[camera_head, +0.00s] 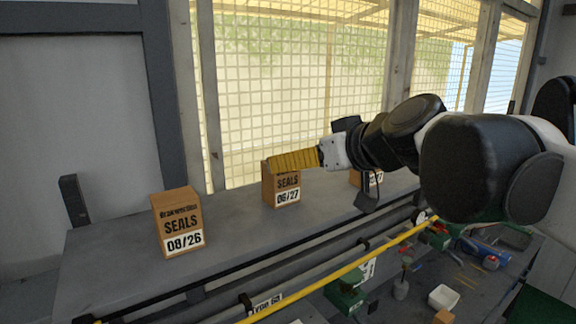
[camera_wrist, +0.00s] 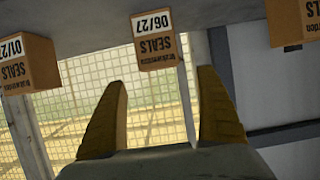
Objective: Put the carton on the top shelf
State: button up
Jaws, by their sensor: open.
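Three brown SEALS cartons stand on a grey shelf (camera_head: 120,245). The left carton (camera_head: 178,222) reads 08/26. The middle carton (camera_head: 287,191) reads 06/27, and the right carton (camera_head: 355,178) is mostly hidden behind my arm. My gripper (camera_head: 293,160) has yellow fingers, which overlap the top of the middle carton in the head view. In the upside-down wrist view my gripper (camera_wrist: 163,80) is open and empty. The 06/27 carton (camera_wrist: 155,40) is beyond the fingertips, roughly in line with the gap. The 01/27 carton (camera_wrist: 27,65) is at left, another carton (camera_wrist: 293,22) at right.
A mesh window (camera_head: 290,80) stands behind the shelf, and a dark post (camera_head: 168,90) is at left. A yellow rail (camera_head: 340,272) runs along the front. A cluttered lower bench holds a white container (camera_head: 443,297) and a blue item (camera_head: 487,252).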

jog(key=s+d+f+m+g+h, duration=0.1)
jog(key=s+d+f, duration=0.4)
jog(key=f, duration=0.5)
jog(key=s+d+f+m+g+h, duration=0.1)
jog(key=s+d+f+m+h, duration=0.2)
jog(key=s+d+f, duration=0.3)
jog(key=s+d+f+m+g+h, duration=0.2)
jog(key=s+d+f, duration=0.4)
jog(key=f, duration=0.7)
jog(key=s+h, duration=0.1)
jog(key=s, duration=0.1)
jog(key=shift+s+f+m+h, duration=0.3)
jog(key=shift+s+m, duration=0.05)
jog(key=shift+m, duration=0.05)
jog(key=shift+a, duration=0.1)
jog(key=shift+c, duration=0.3)
